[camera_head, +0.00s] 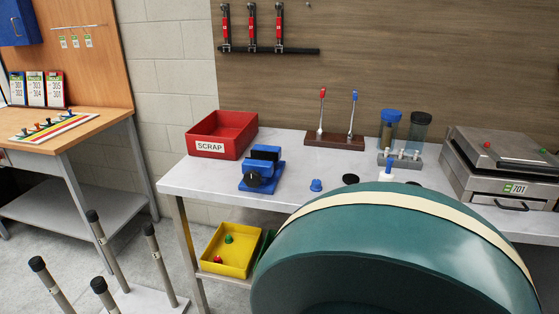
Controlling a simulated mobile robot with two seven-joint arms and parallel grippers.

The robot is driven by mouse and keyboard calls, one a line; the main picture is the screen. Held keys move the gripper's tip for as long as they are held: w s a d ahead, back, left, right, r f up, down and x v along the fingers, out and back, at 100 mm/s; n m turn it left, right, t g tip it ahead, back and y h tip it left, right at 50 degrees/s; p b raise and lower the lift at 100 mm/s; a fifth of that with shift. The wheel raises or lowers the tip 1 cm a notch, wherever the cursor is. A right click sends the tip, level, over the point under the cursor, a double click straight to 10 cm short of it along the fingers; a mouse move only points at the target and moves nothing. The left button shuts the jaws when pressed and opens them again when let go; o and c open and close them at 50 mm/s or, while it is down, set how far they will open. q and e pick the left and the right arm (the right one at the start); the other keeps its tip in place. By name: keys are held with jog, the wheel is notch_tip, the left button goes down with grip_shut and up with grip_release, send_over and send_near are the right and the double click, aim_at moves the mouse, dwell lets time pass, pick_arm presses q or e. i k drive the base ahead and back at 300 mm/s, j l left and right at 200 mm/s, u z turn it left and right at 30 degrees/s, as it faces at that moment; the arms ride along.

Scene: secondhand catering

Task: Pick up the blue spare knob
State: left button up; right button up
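A small blue knob (316,185) sits on the grey-white workbench (215,179), right of the blue vise and left of a flat black disc (350,179). It stands clear of both. Neither of my grippers shows in this view.
The teal rounded object with a cream band (400,250) fills the lower right and hides the bench front. A blue vise (262,168), red SCRAP bin (221,134), wooden lever stand (334,139) and metal machine (505,170) stand on the bench. Upright posts (105,295) stand lower left.

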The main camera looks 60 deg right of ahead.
aim_at(316, 186)
jog(key=z, duration=1.85)
